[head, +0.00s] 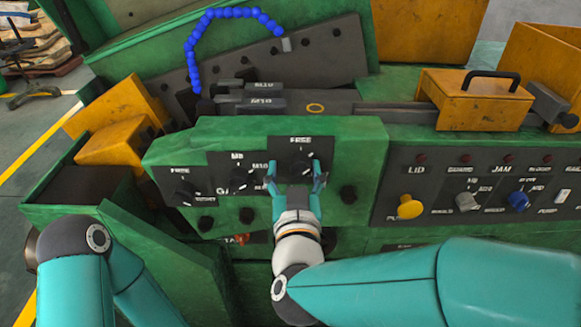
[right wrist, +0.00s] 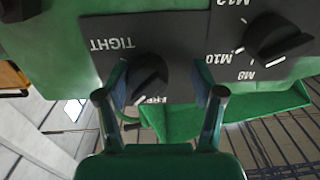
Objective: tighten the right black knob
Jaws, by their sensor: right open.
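The right black knob (head: 303,163) sits on a dark plate on the green machine front, under the word FREE. In the right wrist view this knob (right wrist: 148,82) shows upside down, between the words TIGHT and FREE. My right gripper (head: 295,178) is open in front of it, also seen in the wrist view (right wrist: 162,85). One finger lies on each side of the knob; the finger left in the wrist view looks closer to it. I cannot tell whether either touches. My left gripper is not in view; only its arm shows at the lower left.
A middle knob (head: 239,180) with M marks and a left knob (head: 184,194) share the green front. To the right is a panel with a yellow knob (head: 410,207) and a blue knob (head: 518,201). A blue segmented hose (head: 190,50) arches behind.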

